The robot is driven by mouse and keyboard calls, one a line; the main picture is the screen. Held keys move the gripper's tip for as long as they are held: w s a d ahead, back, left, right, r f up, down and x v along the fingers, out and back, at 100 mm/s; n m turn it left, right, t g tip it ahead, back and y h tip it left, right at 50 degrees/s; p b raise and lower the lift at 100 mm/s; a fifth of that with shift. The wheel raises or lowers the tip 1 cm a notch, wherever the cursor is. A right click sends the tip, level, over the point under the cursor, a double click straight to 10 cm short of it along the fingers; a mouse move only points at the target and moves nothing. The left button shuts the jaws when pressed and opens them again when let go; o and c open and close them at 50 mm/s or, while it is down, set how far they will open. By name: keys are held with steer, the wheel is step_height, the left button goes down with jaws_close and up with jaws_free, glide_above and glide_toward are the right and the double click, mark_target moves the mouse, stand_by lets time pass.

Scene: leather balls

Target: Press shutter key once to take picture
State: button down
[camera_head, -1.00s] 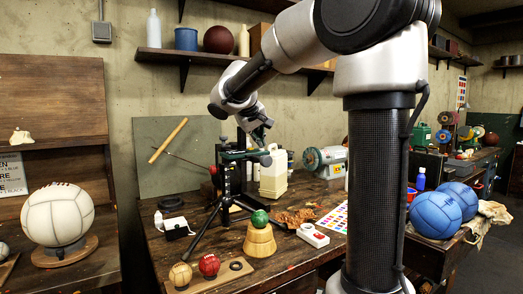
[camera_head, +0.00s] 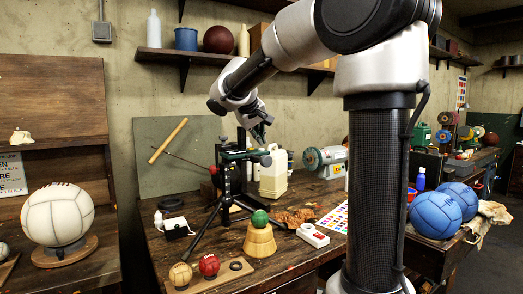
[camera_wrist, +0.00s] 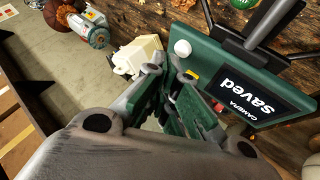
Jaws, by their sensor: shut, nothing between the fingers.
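A dark green camera (camera_head: 236,156) is mounted on a black stand (camera_head: 232,190) on the workbench. In the wrist view, the camera (camera_wrist: 222,52) shows a black screen (camera_wrist: 262,92) reading "CAMERA Saved". A white round knob (camera_wrist: 183,48) and a small yellow patch (camera_wrist: 192,74) are on its body. I cannot tell for sure which part is the shutter key. My gripper (camera_head: 261,139) is just above the camera. In the wrist view, my gripper (camera_wrist: 168,72) is shut and empty, close to the camera's edge by the knob. Whether it touches is unclear.
A cream jug (camera_head: 273,178) stands behind the camera, and a bench grinder (camera_head: 325,160) to its right.

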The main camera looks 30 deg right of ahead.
steer(key=shift+r, duration=0.3)
step_height(320, 180, up, 5)
steer(key=shift+f, duration=0.1)
stand_by(0.5)
stand_by(0.7)
